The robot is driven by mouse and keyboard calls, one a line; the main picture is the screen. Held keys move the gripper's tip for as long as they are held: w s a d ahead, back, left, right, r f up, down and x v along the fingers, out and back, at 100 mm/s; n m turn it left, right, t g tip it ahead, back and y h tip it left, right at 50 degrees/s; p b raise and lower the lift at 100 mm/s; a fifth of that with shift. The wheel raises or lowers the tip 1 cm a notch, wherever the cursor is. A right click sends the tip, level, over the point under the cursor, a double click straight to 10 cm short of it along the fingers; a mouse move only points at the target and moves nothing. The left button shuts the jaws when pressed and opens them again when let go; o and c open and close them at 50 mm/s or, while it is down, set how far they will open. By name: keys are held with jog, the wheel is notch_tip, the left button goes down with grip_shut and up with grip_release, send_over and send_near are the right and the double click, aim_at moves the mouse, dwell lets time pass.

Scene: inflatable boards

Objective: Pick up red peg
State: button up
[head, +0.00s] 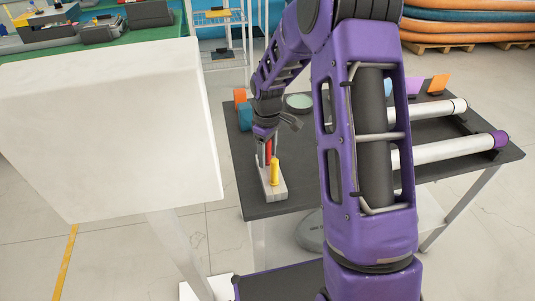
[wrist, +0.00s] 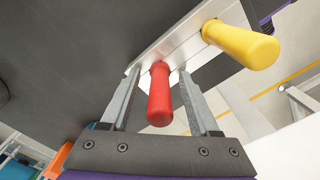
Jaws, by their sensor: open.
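The red peg (wrist: 160,97) stands in a pale metal block near the middle of the wrist view. My gripper (wrist: 154,85) is open, with one finger on each side of the red peg; I cannot tell whether either touches it. A yellow peg (wrist: 243,44) stands in the same block (wrist: 193,47), to the right of the red one. In the head view the block (head: 273,192) is near the left front edge of the dark table. The yellow peg (head: 275,172) is in front, and the red peg (head: 268,151) shows partly below my gripper (head: 267,140).
The dark table (head: 291,203) also bears white rolls (head: 440,149) on the right, a round pale dish (head: 299,102), and orange and teal rolls (head: 243,110) behind the block. A large white panel (head: 110,130) stands left of the table.

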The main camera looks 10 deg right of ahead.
grip_shut()
dwell(0.4)
